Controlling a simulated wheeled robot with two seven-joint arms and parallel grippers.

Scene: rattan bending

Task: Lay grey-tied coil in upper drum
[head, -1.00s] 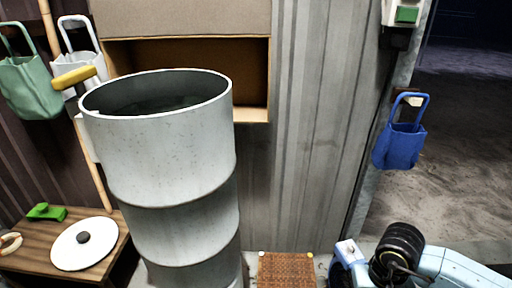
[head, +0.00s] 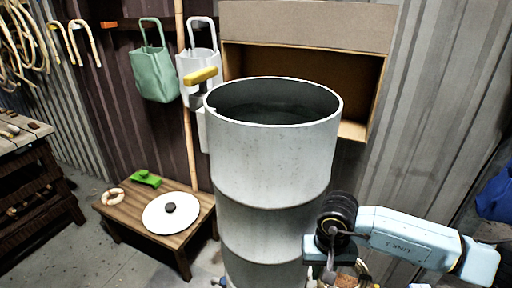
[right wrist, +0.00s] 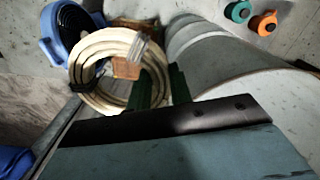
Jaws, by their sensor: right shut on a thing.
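The tall light-grey drum (head: 270,165) stands upright in the middle of the head view, its open mouth facing up and its inside dark. My right gripper (right wrist: 160,88) is shut on a cream rattan coil (right wrist: 92,52) in the right wrist view. The coil has a dark band at its left and a pale grey piece near the fingers; I cannot tell which is its tie. In the head view only a bit of the coil (head: 364,268) shows, low at the drum's right side and below its rim. My left gripper is not in view.
A low wooden table (head: 190,216) with a white lid (head: 171,212) and a green item (head: 146,178) stands left of the drum. A yellow-handled lever (head: 201,76) is by the drum's left rim. An open box (head: 300,58) is behind. Bags hang on the wall.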

